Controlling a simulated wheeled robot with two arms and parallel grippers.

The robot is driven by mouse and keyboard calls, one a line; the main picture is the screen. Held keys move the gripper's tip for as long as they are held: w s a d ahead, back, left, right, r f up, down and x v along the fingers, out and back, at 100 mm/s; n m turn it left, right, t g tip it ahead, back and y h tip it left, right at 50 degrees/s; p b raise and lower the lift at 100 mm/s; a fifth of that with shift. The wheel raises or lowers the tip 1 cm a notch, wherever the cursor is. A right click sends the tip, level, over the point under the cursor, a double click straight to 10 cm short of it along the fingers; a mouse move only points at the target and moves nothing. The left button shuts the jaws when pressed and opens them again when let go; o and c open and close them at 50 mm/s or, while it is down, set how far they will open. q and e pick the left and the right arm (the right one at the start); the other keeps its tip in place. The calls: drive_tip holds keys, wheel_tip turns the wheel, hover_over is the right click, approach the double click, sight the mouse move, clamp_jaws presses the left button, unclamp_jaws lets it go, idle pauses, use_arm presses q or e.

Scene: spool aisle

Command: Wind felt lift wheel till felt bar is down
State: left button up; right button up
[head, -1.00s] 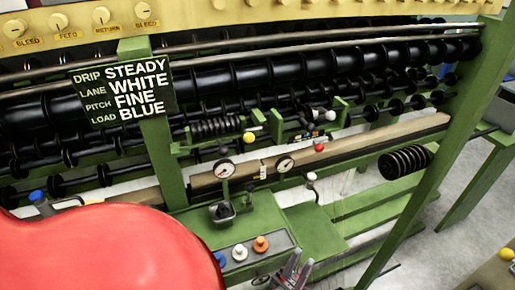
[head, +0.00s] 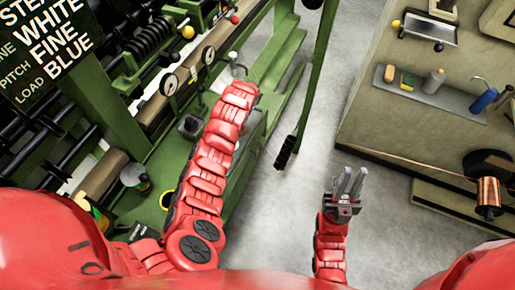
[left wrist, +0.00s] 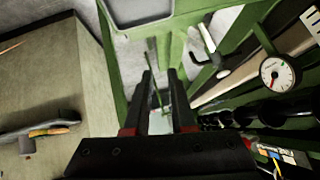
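I cannot identify the felt lift wheel for certain in either view. A small pale crank-like handle (head: 236,66) stands beside the gauges at the end of my left arm. A similar handle shows in the left wrist view (left wrist: 207,40), right of the fingers and apart from them. A long beige bar (head: 100,174), perhaps the felt bar, runs along the green machine; its height is unclear. My left gripper (left wrist: 162,76) is open, with nothing clearly between its fingers; the arm hides it in the head view. My right gripper (head: 350,182) is open and empty over the floor.
The green machine frame (head: 112,150) fills the left, with two gauges (head: 169,84) and black rollers. A black sign (head: 48,45) hangs there. Copper wire on a spool (head: 488,195) sits far right.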

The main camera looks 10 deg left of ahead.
use_arm(q)
drive_tip(key=s+d+r+g, duration=0.2)
drive_tip(key=s+g, duration=0.3)
drive_tip(key=s, duration=0.2)
drive_tip(key=s+d+r+g, duration=0.1)
drive_tip(key=s+g, duration=0.3)
drive_tip(key=s, duration=0.3)
drive_tip(key=b, duration=0.6)
hover_over(258, 148)
drive_tip(key=shift+n, duration=0.4)
wheel_tip(258, 148, down, 11)
drive_tip(key=shift+w+r, duration=0.1)
drive_tip(key=shift+w, duration=0.05)
wheel_tip(258, 148, down, 5)
drive_tip(key=shift+r+p, duration=0.1)
drive_tip(key=shift+p, duration=0.6)
drive_tip(key=shift+f, duration=0.7)
drive_tip(key=shift+c, duration=0.3)
clamp_jaws()
